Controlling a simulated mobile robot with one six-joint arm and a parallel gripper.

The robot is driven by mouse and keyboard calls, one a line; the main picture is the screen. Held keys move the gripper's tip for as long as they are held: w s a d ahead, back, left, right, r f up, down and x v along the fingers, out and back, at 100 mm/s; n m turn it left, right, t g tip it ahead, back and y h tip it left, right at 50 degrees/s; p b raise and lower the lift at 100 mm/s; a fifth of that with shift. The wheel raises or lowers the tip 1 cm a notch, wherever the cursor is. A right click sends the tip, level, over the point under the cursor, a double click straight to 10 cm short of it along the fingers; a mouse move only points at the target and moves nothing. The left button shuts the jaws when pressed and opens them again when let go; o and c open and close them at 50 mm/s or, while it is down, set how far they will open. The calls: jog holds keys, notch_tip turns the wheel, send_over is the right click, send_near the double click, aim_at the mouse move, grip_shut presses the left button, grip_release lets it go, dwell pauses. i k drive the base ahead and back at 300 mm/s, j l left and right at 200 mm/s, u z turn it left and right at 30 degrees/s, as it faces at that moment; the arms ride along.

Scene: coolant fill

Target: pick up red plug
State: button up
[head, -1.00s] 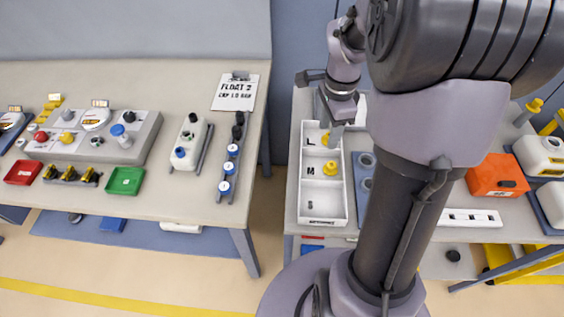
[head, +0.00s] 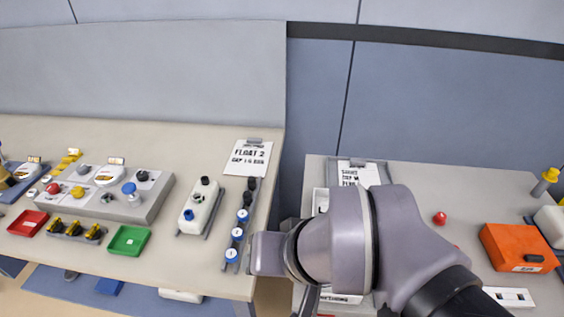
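A small red plug (head: 439,218) stands on the right table, left of an orange box. Another small red piece (head: 456,247) shows just below it, mostly hidden behind my arm. My arm crosses the lower middle of the view, with its wrist end over the gap between the tables. Only a dark grey sliver that may belong to my gripper shows under the wrist at the bottom edge. The fingers are hidden or out of frame, so I cannot see whether they are open or hold anything.
The orange box (head: 517,247) stands on the right table. A clipboard (head: 361,174) lies at its back left, by a white tray (head: 320,200) that my arm mostly covers. The left table (head: 90,262) carries a grey panel (head: 152,203), a red tray (head: 27,223) and a green tray (head: 128,240).

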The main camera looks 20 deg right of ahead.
aim_at(439, 220)
jog(key=z, duration=2.05)
